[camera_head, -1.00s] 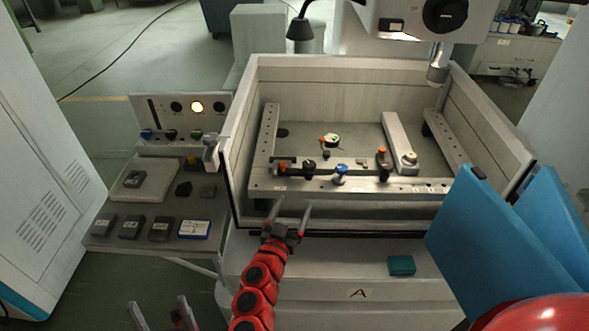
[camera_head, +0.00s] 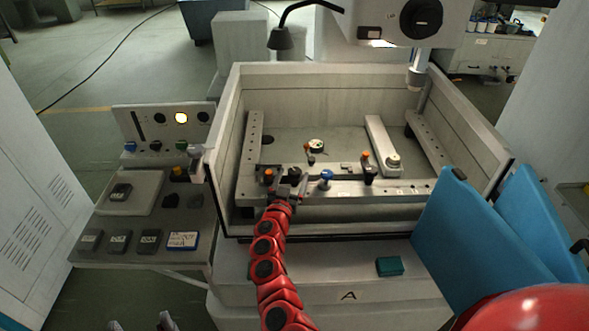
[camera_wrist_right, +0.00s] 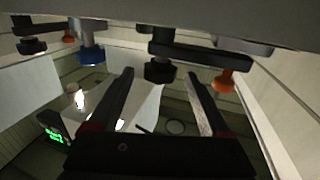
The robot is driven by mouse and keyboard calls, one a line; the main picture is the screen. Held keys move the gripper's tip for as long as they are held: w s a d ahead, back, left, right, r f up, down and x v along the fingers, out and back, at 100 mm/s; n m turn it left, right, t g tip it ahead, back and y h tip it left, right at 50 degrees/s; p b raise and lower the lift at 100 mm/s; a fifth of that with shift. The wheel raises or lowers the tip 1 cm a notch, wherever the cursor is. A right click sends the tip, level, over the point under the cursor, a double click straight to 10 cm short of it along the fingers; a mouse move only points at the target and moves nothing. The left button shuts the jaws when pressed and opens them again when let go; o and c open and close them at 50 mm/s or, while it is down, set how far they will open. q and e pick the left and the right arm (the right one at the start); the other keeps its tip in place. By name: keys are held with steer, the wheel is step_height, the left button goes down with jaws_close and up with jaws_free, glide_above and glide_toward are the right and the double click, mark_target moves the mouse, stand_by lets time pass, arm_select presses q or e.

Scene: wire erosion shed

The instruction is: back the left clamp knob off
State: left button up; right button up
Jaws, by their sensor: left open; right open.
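The left clamp (camera_head: 281,177) sits on the front rail of the open tank, with an orange-topped part (camera_head: 268,174) at its left end and a black knob (camera_head: 294,172) at its right. My right gripper (camera_head: 290,187), on the red arm, is open just in front of that knob. In the right wrist view the black knob (camera_wrist_right: 160,71) shows between the spread fingertips, beyond them; contact cannot be told. The clamp's orange part (camera_wrist_right: 227,80) is to the right there. My left gripper (camera_head: 139,322) is open and empty at the bottom left edge, its fingertips only showing.
A blue knob (camera_head: 326,177) and the right clamp (camera_head: 368,168) stand further right on the rail. A round dial (camera_head: 316,146) lies behind. A control panel (camera_head: 165,128) stands left; a teal block (camera_head: 389,266) lies in front.

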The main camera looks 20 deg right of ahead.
steer(key=shift+w+d+r, duration=0.15)
steer(key=shift+w+r, duration=0.05)
steer(key=shift+w, duration=0.4)
steer(key=shift+w+d+f, duration=0.2)
steer(key=shift+w+d, duration=0.35)
steer(key=shift+w, duration=0.05)
jaws_close()
